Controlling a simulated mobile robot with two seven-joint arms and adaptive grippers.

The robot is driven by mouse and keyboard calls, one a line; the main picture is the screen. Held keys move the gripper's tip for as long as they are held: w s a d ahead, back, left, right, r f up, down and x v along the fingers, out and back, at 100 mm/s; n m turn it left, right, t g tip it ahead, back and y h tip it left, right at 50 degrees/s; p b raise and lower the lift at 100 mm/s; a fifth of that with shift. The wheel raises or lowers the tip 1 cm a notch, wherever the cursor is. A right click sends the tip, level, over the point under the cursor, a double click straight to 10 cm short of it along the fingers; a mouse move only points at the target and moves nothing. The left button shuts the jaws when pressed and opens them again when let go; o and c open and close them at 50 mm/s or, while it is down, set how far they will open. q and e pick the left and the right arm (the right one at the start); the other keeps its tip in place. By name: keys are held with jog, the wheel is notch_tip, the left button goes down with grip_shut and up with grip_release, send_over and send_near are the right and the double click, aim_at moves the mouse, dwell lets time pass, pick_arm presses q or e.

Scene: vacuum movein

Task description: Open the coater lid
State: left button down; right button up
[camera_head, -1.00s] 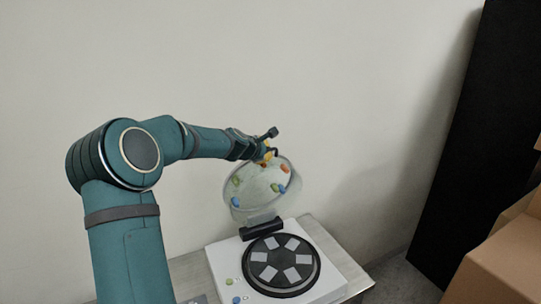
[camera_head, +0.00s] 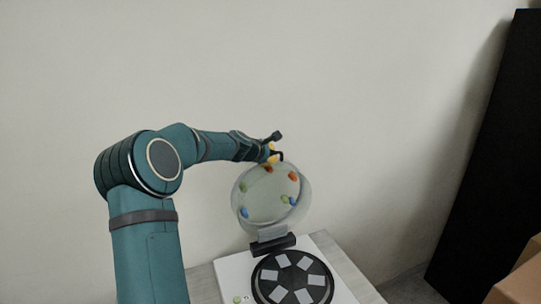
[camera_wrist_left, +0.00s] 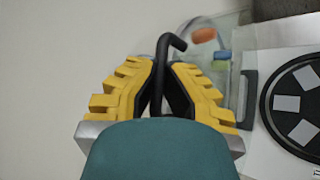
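The coater is a white box with a round black plate (camera_head: 292,278) bearing several grey squares. Its clear round lid (camera_head: 270,205) stands raised, nearly upright, above the black hinge block (camera_head: 273,244) at the back, with several coloured knobs on it. My left gripper (camera_head: 275,151), with yellow fingers, is at the lid's top edge. In the left wrist view, the black hooked handle (camera_wrist_left: 174,43) runs between the two fingers of my left gripper (camera_wrist_left: 163,66), which close in on it from both sides. My right gripper is not seen.
A plain wall stands close behind the coater. The coater rests on a grey table (camera_head: 345,262). A tall black panel (camera_head: 492,165) and cardboard boxes (camera_head: 520,278) stand at the right, with floor between them and the table.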

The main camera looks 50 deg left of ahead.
pick_arm(q)
jog(key=shift+f, duration=0.25)
jog(key=c, duration=1)
grip_release()
jog(key=shift+s, duration=0.1)
jog(key=shift+s+d+r, duration=0.1)
jog(key=shift+s+r, duration=0.15)
jog(key=shift+s, duration=0.25)
jog(key=v, duration=1.1)
jog(key=shift+w+r, duration=0.1)
jog(key=shift+r, duration=0.2)
